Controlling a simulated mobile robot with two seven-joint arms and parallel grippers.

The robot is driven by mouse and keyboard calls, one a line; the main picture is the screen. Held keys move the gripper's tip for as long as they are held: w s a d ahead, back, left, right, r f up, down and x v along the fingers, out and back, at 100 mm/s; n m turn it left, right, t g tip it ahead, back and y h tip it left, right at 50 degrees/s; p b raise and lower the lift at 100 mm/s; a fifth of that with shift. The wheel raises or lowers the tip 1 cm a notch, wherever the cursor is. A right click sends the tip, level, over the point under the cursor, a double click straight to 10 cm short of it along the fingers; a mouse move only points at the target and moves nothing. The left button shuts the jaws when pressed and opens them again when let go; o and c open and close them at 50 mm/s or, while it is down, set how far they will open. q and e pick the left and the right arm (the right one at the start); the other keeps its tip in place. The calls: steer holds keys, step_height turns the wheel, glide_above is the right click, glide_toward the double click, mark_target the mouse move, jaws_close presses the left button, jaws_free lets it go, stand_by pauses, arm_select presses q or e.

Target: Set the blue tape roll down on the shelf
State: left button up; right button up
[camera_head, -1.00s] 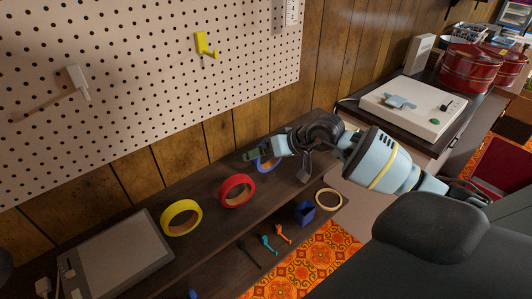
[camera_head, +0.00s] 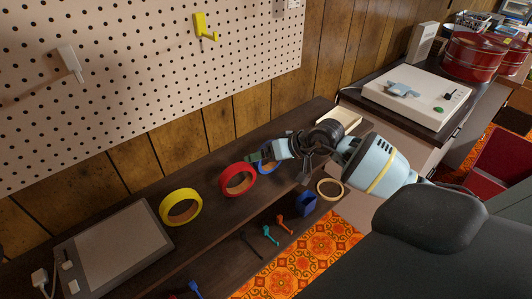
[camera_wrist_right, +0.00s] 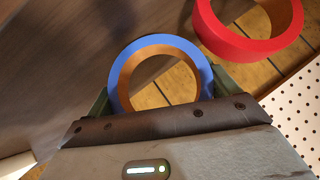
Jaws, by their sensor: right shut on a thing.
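The blue tape roll (camera_head: 267,169) is upright in my right gripper (camera_head: 262,156), at the right of the red roll over the dark wooden shelf (camera_head: 214,199). In the right wrist view the blue roll (camera_wrist_right: 160,39) is a blue ring with a tan core, between the two fingers of my right gripper (camera_wrist_right: 160,92). The gripper is shut on it. I cannot tell whether the roll's lower edge touches the shelf. My left gripper is not in view.
A red tape roll (camera_head: 238,180) and a yellow one (camera_head: 181,207) stand on the shelf. A beige roll (camera_head: 330,188) and a blue holder (camera_head: 306,203) are at the front right. A grey flat device (camera_head: 115,250) lies left. A pegboard (camera_head: 130,70) is behind.

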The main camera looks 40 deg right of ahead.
steer(key=shift+f, duration=0.15)
stand_by(0.5)
steer(key=o, duration=0.8)
steer(key=shift+c, duration=0.2)
steer(key=b+v, duration=0.1)
steer(key=v, duration=0.5)
steer(key=shift+s+d, duration=0.1)
steer(key=shift+s, duration=0.05)
steer(key=shift+s+d+r, duration=0.15)
steer(key=shift+s+r, duration=0.3)
steer(key=shift+r, duration=0.25)
